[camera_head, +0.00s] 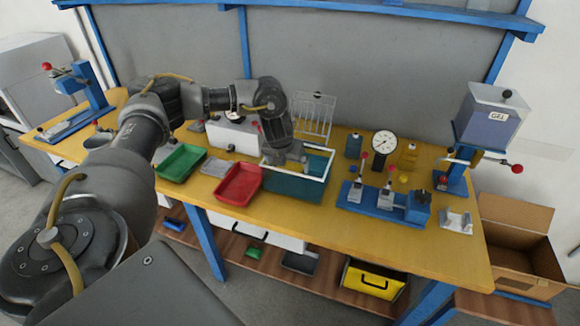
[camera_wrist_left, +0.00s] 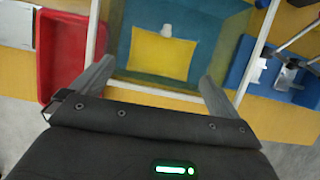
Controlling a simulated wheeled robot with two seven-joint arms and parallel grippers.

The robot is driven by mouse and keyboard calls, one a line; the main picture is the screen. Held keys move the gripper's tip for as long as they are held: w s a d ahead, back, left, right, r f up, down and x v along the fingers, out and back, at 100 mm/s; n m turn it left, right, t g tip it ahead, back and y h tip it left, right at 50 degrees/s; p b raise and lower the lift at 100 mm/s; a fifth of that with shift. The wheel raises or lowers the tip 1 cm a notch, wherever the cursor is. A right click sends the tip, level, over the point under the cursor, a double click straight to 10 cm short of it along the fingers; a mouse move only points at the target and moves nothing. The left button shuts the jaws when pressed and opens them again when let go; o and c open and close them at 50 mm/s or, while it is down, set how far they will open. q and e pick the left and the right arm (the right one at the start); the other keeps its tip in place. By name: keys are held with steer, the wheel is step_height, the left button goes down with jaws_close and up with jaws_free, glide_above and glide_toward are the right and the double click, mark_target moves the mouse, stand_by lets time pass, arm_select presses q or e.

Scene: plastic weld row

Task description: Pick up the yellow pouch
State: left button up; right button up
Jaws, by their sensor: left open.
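The yellow pouch (camera_wrist_left: 160,55) lies flat in the teal tank (camera_wrist_left: 128,22) in the left wrist view, with a small white spot at its top edge. In the head view the tank (camera_head: 296,187) stands on the yellow bench with a white rim, and the pouch cannot be made out there. My left gripper (camera_head: 292,158) is over the tank in the head view. In the left wrist view its two fingers (camera_wrist_left: 155,85) are spread apart, empty, on either side of the pouch's near edge. My right gripper is not in view.
A red tray (camera_head: 239,184) and a green tray (camera_head: 181,162) sit left of the tank. A blue fixture (camera_head: 385,205) stands close on its right, with a round dial gauge (camera_head: 385,144) behind. A white wire rack (camera_head: 314,115) stands behind the tank.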

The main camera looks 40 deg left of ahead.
arm_select(q)
steer(key=shift+x, duration=1.35)
steer(key=c, duration=1)
steer(key=shift+o, duration=0.2)
steer(key=shift+r, duration=0.1)
steer(key=shift+r, duration=0.1)
steer(key=shift+r, duration=0.25)
step_height(320, 180, up, 2)
steer(key=shift+r, duration=0.15)
steer(key=d+r, duration=0.1)
steer(key=s+r, duration=0.1)
steer(key=s+d+r+b, duration=0.1)
steer(key=r, duration=0.1)
steer(key=shift+d, duration=0.35)
steer(key=s+d+r+p, duration=0.1)
steer(key=s+d+r, duration=0.5)
steer(key=d, duration=0.2)
steer(key=shift+s+p, duration=0.3)
steer(key=shift+s, duration=0.1)
